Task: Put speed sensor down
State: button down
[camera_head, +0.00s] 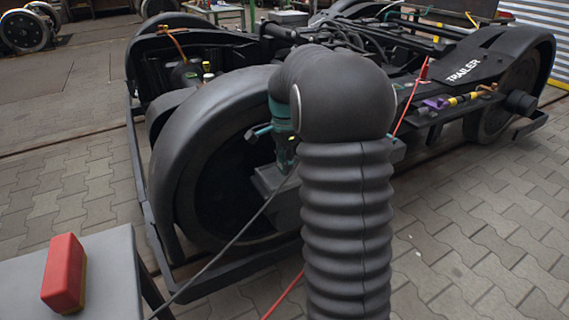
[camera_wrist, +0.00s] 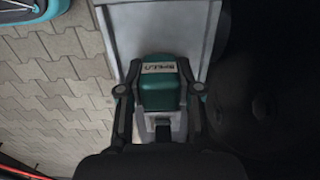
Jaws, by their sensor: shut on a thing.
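The speed sensor (camera_wrist: 160,95) is a small teal block with a pale label on its top edge, seen in the wrist view. My gripper (camera_wrist: 163,92) is shut on it, with one dark finger on each side. A light grey flat surface (camera_wrist: 160,25) shows just beyond the sensor. I cannot tell whether the sensor touches it. In the head view my own arm hides most of the gripper area, in front of the bogie's near wheel.
The black trailer bogie (camera_head: 215,150) fills the middle of the head view. A grey table (camera_head: 110,265) with a red block (camera_head: 64,273) stands at lower left. A black cable (camera_head: 235,240) and red cable run near my arm. Paved floor is open at right.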

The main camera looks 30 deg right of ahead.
jog(key=shift+f, duration=0.1)
jog(key=c, duration=0.8)
grip_release()
notch_tip(320, 180, up, 12)
jog(key=p, duration=0.2)
jog(key=shift+f+p, duration=0.1)
jog(key=shift+p, duration=0.2)
jog(key=s+a+r+n+t, duration=0.1)
jog(key=s+a+r+n, duration=0.3)
jog(key=s+a, duration=0.25)
jog(key=s+a+f+n+t, duration=0.1)
jog(key=s+a+f+n, duration=0.1)
jog(key=s, duration=0.5)
jog(key=s+a+f+n+t, duration=0.2)
jog(key=s+a+n, duration=0.2)
jog(key=s+n, duration=0.3)
jog(key=s+a+f+n+t, duration=0.1)
jog(key=s+a+f+n, duration=0.1)
jog(key=s+a+n, duration=0.2)
jog(key=shift+s+f+n+t, duration=0.1)
jog(key=shift+s+n+t, duration=0.2)
jog(key=shift+s, duration=1.55)
